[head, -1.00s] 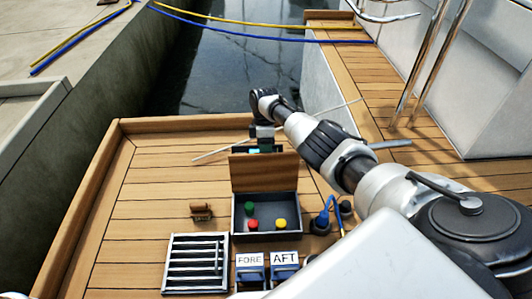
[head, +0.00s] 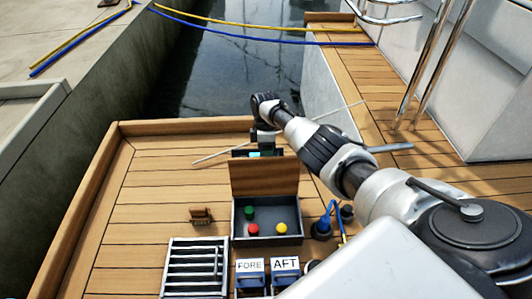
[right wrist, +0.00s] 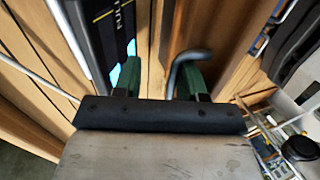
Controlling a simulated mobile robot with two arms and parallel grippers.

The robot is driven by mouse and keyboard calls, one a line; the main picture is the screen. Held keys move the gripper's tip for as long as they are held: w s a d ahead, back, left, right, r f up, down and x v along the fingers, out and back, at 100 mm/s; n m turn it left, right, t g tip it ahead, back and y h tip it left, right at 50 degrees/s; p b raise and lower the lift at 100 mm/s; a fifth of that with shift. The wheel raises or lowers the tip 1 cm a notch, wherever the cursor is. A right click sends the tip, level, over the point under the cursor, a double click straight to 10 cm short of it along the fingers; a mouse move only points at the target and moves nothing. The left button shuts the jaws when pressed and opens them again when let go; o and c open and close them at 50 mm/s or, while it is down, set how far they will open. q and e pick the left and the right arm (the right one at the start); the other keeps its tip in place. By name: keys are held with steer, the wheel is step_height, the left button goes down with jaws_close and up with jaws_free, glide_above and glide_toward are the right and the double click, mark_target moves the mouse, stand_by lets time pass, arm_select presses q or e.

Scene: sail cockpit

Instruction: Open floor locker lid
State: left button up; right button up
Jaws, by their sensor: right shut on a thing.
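The floor locker (head: 237,238) is a dark open box set in the deck, in the middle of the head view. Its wooden lid (head: 263,177) stands upright along the far edge. Green, red and yellow objects lie inside. My right gripper (head: 267,150) is at the lid's top edge, partly hidden behind it. A grey hooked handle (right wrist: 185,62) shows at the right finger, against wood; the exact contact is hard to see. My left gripper is not in view.
A white-barred grate (head: 195,265) and a small brown object (head: 201,215) lie left of and below the locker. FORE (head: 250,265) and AFT (head: 285,263) labels stand in front.

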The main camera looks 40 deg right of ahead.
steer(key=p+v, duration=0.2)
steer(key=v, duration=0.9)
steer(key=shift+f, duration=0.1)
